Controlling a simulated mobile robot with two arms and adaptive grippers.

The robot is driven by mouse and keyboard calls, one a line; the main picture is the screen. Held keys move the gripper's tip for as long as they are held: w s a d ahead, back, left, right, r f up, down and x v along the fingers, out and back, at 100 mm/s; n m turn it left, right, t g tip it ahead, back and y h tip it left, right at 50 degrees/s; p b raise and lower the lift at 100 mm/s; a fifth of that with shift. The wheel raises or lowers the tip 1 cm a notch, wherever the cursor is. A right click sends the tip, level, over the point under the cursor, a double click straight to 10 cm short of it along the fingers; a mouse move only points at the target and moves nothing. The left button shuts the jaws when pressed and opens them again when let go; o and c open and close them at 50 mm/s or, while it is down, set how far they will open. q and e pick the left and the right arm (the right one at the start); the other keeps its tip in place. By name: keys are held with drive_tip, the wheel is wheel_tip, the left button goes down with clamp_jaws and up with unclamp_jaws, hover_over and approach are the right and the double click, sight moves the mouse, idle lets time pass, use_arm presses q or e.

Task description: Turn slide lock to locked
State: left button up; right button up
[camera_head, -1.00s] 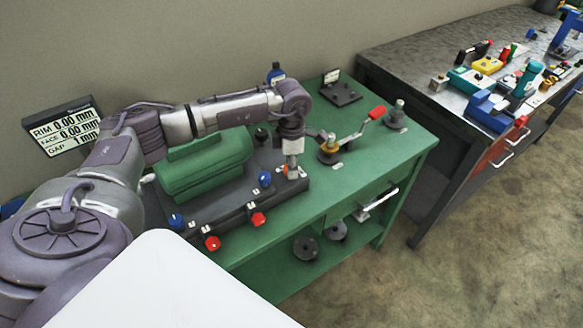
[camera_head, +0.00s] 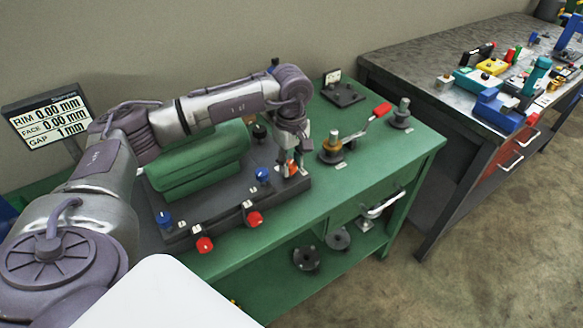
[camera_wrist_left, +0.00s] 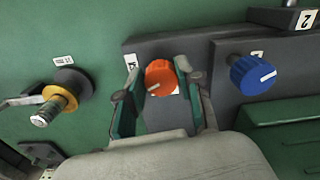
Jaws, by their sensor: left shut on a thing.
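An orange knob (camera_wrist_left: 160,78) with a white pointer line sits on the end of a dark base block (camera_head: 215,212) on the green bench. I take it to be the slide lock; its label is partly hidden. It also shows small in the head view (camera_head: 291,169). My left gripper (camera_wrist_left: 157,82) points down over this knob, with one finger on each side, shut on it. In the head view the left gripper (camera_head: 292,172) partly covers the knob. My right gripper is in neither view.
Blue knobs (camera_head: 262,175) and red knobs (camera_head: 254,219) sit along the block near the green motor-like body (camera_head: 205,160). A post with an orange ring (camera_head: 331,147) and a red-handled lever (camera_head: 382,109) stand to the right. A display (camera_head: 46,121) stands at left.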

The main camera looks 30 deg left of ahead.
sight(290, 165)
use_arm(q)
drive_tip(key=m+b, duration=0.2)
drive_tip(key=m, duration=0.2)
drive_tip(key=shift+a+m, duration=0.1)
drive_tip(key=shift+m, duration=0.2)
drive_tip(key=shift+r, duration=0.1)
idle(0.4)
drive_tip(key=o, duration=1.2)
drive_tip(key=shift+c, duration=0.2)
wheel_tip(290, 165, up, 12)
drive_tip(key=shift+s, duration=0.15)
